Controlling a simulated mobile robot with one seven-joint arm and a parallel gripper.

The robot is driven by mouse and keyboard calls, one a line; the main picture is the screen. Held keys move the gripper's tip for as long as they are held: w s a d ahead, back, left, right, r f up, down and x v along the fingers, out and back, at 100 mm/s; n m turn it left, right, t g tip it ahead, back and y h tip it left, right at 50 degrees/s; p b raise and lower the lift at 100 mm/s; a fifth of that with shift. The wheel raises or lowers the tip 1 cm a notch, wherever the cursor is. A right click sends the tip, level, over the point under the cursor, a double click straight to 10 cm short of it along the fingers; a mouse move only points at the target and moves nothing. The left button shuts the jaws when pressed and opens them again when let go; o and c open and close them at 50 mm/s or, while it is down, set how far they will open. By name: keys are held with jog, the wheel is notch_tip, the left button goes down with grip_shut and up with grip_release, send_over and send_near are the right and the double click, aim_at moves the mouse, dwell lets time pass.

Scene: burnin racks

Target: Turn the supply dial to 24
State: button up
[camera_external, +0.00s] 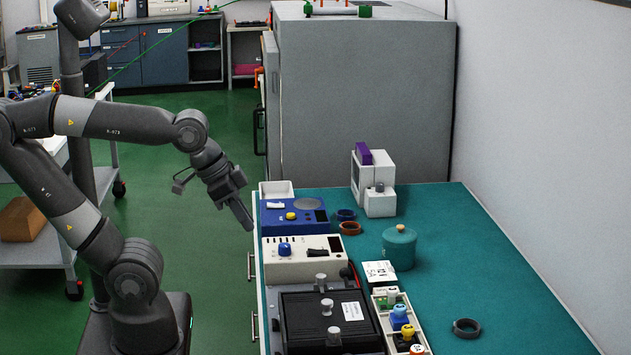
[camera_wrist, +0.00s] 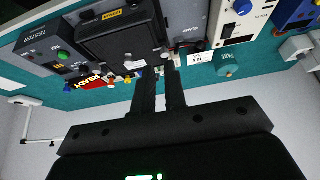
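A cream box (camera_external: 302,260) stands on the teal bench, with a blue dial (camera_external: 285,249), a black switch and a small dark display on its top. The dial's number marks are too small to read. In the wrist view the blue dial (camera_wrist: 243,7) is at the top right, on the cream box (camera_wrist: 228,22). My gripper (camera_external: 249,226) is in the air near the bench's left edge, up and left of the dial in the picture, apart from it. In the wrist view its two fingers (camera_wrist: 161,72) stand apart with a narrow, empty gap.
A blue box (camera_external: 293,216) with a yellow knob sits behind the cream box. A black-lidded unit (camera_external: 330,318) is in front, beside a tray of coloured knobs (camera_external: 409,340). A teal jar (camera_external: 399,248) and a dark ring (camera_external: 466,328) are right. The right bench is mostly clear.

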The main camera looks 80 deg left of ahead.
aim_at(284, 245)
jog(key=o, duration=0.8)
jog(key=w+a+n+g, duration=0.1)
jog(key=w+a, duration=0.1)
jog(key=w+a+n+g, duration=0.1)
jog(key=w+a, duration=0.1)
jog(key=a, duration=0.1)
jog(key=w+a+f+n+g, duration=0.1)
jog(key=w+a, duration=0.1)
jog(key=shift+a+f+y, duration=0.1)
jog(key=shift+a+y, duration=0.25)
jog(key=shift+y, duration=0.05)
jog(key=shift+c, duration=0.2)
jog(key=shift+o, duration=0.3)
jog(key=w+a+f+n+g, duration=0.3)
jog(key=a, duration=0.6)
jog(key=shift+a+f+n, duration=0.2)
jog(key=shift+f+n, duration=0.05)
jog(key=shift+n, duration=0.05)
jog(key=f, duration=1)
jog(key=shift+a+f, duration=0.3)
jog(key=shift+f, duration=0.1)
jog(key=shift+c, duration=0.4)
jog(key=c, duration=0.9)
